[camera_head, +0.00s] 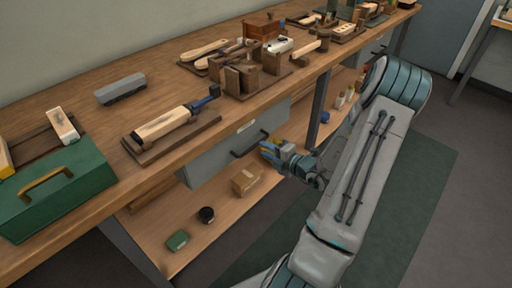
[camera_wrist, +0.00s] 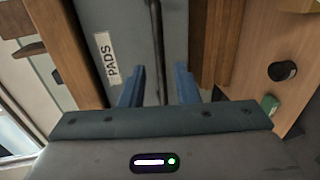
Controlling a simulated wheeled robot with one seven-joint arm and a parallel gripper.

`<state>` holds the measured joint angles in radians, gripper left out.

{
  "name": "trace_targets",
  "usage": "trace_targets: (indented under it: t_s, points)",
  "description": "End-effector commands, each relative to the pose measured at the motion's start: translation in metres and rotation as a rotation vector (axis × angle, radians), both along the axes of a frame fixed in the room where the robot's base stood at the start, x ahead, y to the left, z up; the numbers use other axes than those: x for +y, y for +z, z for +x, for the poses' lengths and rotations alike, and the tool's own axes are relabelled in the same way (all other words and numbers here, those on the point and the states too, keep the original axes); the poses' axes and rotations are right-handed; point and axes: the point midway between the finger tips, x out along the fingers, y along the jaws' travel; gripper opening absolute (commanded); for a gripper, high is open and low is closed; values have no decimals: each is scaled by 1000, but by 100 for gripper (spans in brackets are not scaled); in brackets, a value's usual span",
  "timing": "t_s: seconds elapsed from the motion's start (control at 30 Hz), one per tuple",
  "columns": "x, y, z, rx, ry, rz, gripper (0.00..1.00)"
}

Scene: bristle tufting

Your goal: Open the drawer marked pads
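The grey drawer (camera_head: 215,161) hangs under the workbench and looks shut. In the wrist view its front (camera_wrist: 95,15) carries a white label reading PADS (camera_wrist: 106,58). Its dark bar handle (camera_head: 250,145) also shows in the wrist view (camera_wrist: 156,40), running between my two blue fingers. My gripper (camera_head: 266,149) is at the right part of the drawer front, by the handle. In the wrist view my gripper (camera_wrist: 158,78) is open, with a finger on each side of the handle and visible gaps to it.
The workbench top (camera_head: 75,95) above holds a green toolbox (camera_head: 60,195), a brush block and wooden tools. The lower shelf (camera_head: 215,230) holds a cardboard box (camera_head: 246,179), a dark round item (camera_head: 206,215) and a green item (camera_head: 177,240). Floor in front is clear.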

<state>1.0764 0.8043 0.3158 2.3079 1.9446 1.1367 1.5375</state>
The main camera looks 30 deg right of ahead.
Motion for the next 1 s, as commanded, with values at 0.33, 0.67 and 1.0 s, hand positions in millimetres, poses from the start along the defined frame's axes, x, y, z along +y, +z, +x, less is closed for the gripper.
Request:
trace_targets:
  t_s: [0.33,0.67,1.0]
  points:
    - [17,-11,47,-1,2,-1,28]
    - [19,-12,52,1,0,-1,28]
    - [19,-12,51,1,1,-1,0]
